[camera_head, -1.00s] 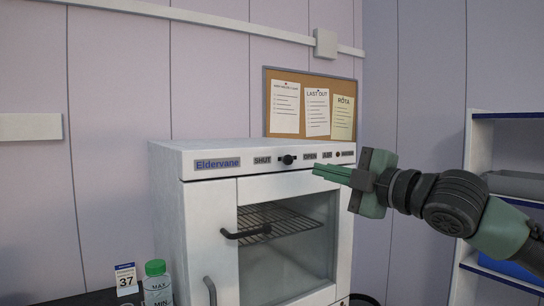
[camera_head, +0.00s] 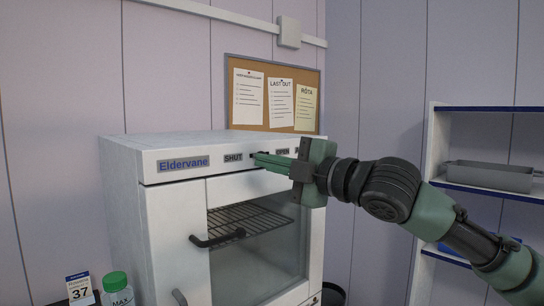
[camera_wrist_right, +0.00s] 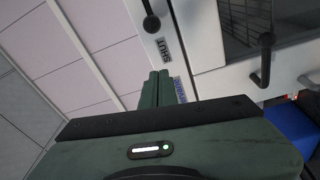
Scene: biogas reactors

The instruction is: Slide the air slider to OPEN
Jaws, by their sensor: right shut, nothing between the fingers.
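The air slider is a small dark knob on the top front panel of the white Eldervane oven (camera_head: 125,160). In the head view my right fingers mostly cover it, between the SHUT label (camera_head: 233,158) and the OPEN label (camera_head: 282,151). The knob (camera_wrist_right: 151,23) shows clearly in the right wrist view, beside the SHUT label (camera_wrist_right: 162,48). My right gripper (camera_head: 257,158) is shut and empty, its fingertips in front of the slider area. In the wrist view the fingertips (camera_wrist_right: 159,76) appear short of the knob; contact cannot be told. My left gripper is out of view.
The oven door has a dark handle (camera_head: 216,241) below the panel. A green-capped bottle (camera_head: 116,283) and a calendar card (camera_head: 79,288) stand at lower left. A shelf with a grey bin (camera_head: 490,176) is at right. A corkboard (camera_head: 274,93) hangs behind.

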